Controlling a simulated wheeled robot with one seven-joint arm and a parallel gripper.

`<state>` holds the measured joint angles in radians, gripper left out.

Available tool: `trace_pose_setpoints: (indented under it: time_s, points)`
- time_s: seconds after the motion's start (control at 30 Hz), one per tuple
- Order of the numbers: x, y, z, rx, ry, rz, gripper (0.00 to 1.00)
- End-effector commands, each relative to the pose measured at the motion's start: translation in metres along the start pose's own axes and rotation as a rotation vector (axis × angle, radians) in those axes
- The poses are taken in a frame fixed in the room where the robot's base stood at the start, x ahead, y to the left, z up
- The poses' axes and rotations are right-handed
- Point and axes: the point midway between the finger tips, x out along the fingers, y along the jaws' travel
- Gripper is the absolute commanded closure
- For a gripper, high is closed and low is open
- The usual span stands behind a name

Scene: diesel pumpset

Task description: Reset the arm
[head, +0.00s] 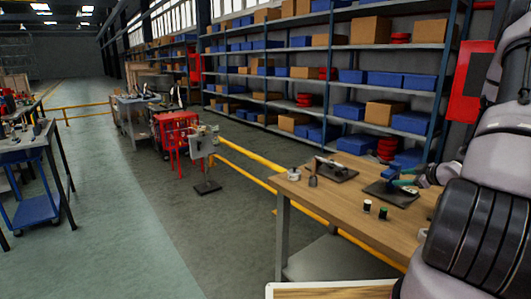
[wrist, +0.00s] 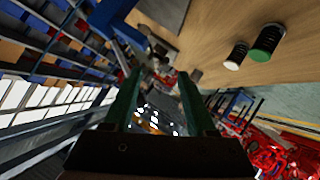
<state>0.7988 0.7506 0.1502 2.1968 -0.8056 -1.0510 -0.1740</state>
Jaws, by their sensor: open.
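My arm comes in from the right edge in the head view. My gripper (head: 403,184) is over the right part of the wooden workbench (head: 335,207), close to a blue fixture (head: 390,173) on a dark plate (head: 399,198). In the wrist view the two green fingers of my gripper (wrist: 157,80) stand apart with nothing clearly held between them. The blue fixture (wrist: 115,20) and some grey metal parts show just beyond the fingertips. I cannot tell whether the fingers touch them.
Two small cylinders, one white-topped (head: 367,205) and one green-topped (head: 383,212), stand on the bench. A second dark plate (head: 335,172) with a tool lies farther left. Shelving (head: 330,85) with boxes stands behind a yellow rail (head: 250,157).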

Motion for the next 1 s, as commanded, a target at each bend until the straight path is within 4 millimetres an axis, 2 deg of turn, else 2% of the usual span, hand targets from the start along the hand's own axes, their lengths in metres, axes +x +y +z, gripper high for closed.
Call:
trace_pose_setpoints:
  time_s: [0.27, 0.4, 0.53, 0.67, 0.77, 0.87, 1.0]
  points:
    - [-0.02, 0.043, -0.052, 0.055, -0.188, 0.08, 0.43]
    - [-0.049, 0.062, -0.1, 0.137, -0.306, 0.162, 0.43]
    - [-0.084, 0.066, -0.146, 0.254, -0.39, 0.237, 0.43]
    - [-0.124, 0.055, -0.191, 0.398, -0.442, 0.297, 0.43]
    - [-0.157, 0.036, -0.223, 0.524, -0.463, 0.324, 0.43]
    - [-0.19, 0.009, -0.252, 0.663, -0.473, 0.326, 0.43]
    - [-0.236, -0.04, -0.288, 0.864, -0.471, 0.284, 0.43]
